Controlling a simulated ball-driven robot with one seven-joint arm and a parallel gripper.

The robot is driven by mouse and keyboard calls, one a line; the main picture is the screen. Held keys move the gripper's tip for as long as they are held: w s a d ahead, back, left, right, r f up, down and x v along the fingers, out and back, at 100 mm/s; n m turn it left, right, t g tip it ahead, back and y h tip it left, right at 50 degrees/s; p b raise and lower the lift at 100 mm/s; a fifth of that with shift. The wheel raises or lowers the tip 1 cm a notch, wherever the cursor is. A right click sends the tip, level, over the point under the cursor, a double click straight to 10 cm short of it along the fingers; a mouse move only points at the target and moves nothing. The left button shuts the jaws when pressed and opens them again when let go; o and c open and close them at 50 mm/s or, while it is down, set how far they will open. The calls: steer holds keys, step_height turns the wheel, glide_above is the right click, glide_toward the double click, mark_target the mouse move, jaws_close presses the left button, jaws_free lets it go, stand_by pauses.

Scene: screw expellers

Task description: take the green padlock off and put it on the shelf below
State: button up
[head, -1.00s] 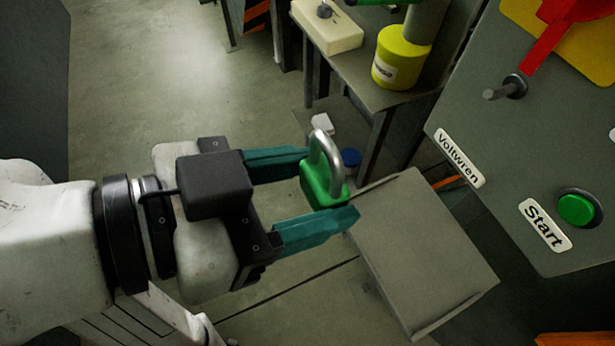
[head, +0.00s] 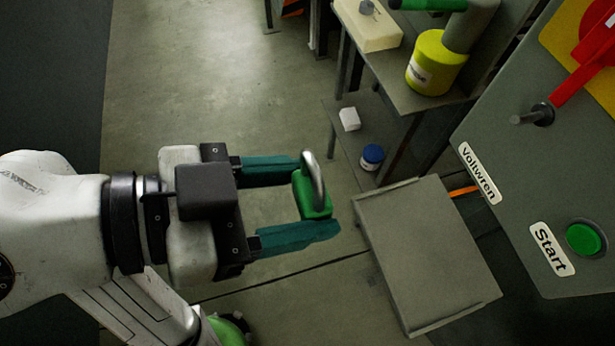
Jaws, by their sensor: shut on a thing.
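The green padlock (head: 313,198) with its silver shackle sits between the teal fingers of my gripper (head: 298,204), in the middle of the head view. The gripper is shut on the padlock's body, and the shackle points up. The padlock is clear of the control panel and hangs free of any surface. A grey shelf (head: 425,258) with a low rim lies to the right of the padlock and lower, under the panel. The padlock is just left of the shelf's left edge in the picture.
The grey panel (head: 490,130) at right carries a red lever (head: 575,75), a metal peg (head: 533,115) and a green start button (head: 584,239). A bench behind holds a yellow container (head: 434,63); its lower level holds a white block (head: 349,119) and a blue-lidded jar (head: 371,157). Open floor lies left.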

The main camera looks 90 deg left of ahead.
mark_target(298, 207)
steer(key=shift+s+d+p, duration=0.25)
steer(key=shift+s+p, duration=0.7)
steer(key=shift+p, duration=0.1)
steer(key=shift+s+d+p, duration=0.2)
steer(key=shift+s+p, duration=0.7)
steer(key=shift+p, duration=0.1)
steer(key=shift+s, duration=0.1)
